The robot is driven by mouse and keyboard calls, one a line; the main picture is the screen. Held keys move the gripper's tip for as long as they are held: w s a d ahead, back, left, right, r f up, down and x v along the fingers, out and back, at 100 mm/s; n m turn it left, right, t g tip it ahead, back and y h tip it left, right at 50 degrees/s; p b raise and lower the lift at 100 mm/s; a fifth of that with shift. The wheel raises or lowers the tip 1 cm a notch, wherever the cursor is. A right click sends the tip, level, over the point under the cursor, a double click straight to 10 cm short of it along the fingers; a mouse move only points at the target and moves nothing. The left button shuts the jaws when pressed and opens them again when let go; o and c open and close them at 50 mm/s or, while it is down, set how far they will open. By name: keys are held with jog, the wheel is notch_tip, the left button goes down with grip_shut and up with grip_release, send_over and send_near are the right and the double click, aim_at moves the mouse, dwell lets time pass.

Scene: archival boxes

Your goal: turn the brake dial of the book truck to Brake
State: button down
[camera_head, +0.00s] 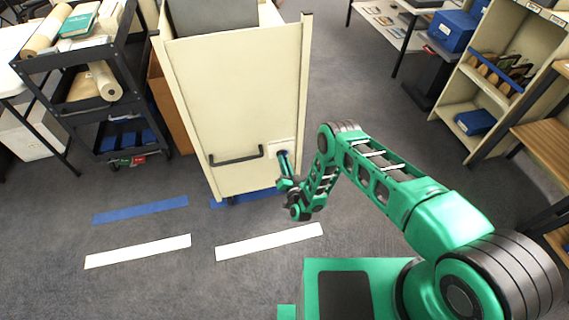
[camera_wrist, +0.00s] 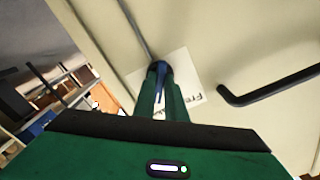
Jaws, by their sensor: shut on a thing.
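The cream book truck (camera_head: 230,110) stands ahead of me, its end panel facing me. A white label plate with the blue brake dial (camera_head: 282,153) is at the panel's lower right. My gripper (camera_head: 284,165) reaches the dial from the front. In the wrist view, the two green fingers of my gripper (camera_wrist: 161,92) are shut on the blue dial (camera_wrist: 158,68). Part of the lettering on the label plate (camera_wrist: 197,92) shows, beginning "Fre"; the rest is hidden behind the fingers. I cannot tell exactly where the dial points.
A black bar handle (camera_head: 236,158) is on the truck's panel, left of the dial. A black cart (camera_head: 90,60) stands at the left, and a cream shelf (camera_head: 490,75) at the right. Blue and white strips (camera_head: 138,250) mark the open grey floor in front.

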jog(key=shift+d+f, duration=0.15)
jog(key=shift+d, duration=0.15)
jog(key=c, duration=2)
grip_release()
jog(key=shift+o, duration=1)
jog(key=shift+a, duration=0.15)
jog(key=v, duration=1)
jog(key=shift+s, duration=0.4)
